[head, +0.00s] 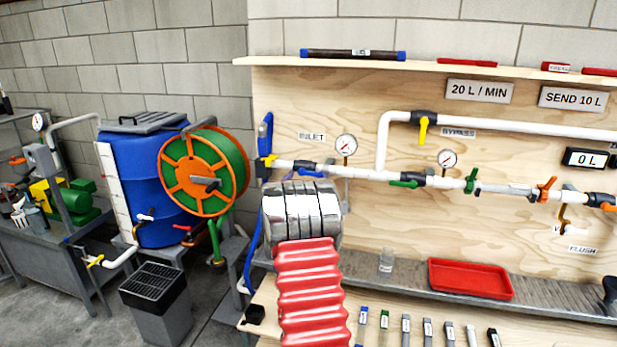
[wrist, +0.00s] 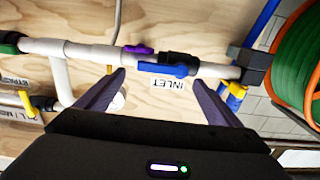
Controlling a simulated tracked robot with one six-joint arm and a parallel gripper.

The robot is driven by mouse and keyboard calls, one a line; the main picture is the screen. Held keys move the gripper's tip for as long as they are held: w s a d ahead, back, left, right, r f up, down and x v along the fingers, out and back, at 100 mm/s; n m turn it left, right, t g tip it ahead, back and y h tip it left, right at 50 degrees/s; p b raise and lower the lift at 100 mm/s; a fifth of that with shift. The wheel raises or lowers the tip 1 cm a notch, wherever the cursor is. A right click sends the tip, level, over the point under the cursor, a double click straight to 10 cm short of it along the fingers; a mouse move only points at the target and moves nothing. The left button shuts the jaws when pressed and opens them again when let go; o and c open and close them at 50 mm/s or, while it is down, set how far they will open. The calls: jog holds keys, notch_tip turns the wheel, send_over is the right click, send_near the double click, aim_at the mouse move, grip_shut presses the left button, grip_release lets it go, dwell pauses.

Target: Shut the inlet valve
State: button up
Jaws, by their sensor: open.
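The inlet valve has a black body (wrist: 178,57) and a blue lever (wrist: 165,69), which lies along the white pipe next to the INLET label (wrist: 168,85) in the wrist view. In the head view the blue lever (head: 311,174) shows just above my arm, below the INLET label (head: 311,137). My gripper (wrist: 158,77) is open in the wrist view, its two dark fingers apart on either side of the lever and label. Nothing is between them in its grip. I cannot tell how far the fingertips are from the lever. In the head view my arm hides the gripper.
A small purple lever (wrist: 138,49) sits on the pipe beside the blue one. A yellow valve handle (wrist: 236,90) is near the right finger. A gauge (head: 346,145) stands above the pipe. The hose reel (head: 183,168) and blue tank (head: 128,165) are left; a red tray (head: 470,278) is right.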

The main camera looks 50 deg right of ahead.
aim_at(311, 172)
jog(key=shift+x, duration=1.55)
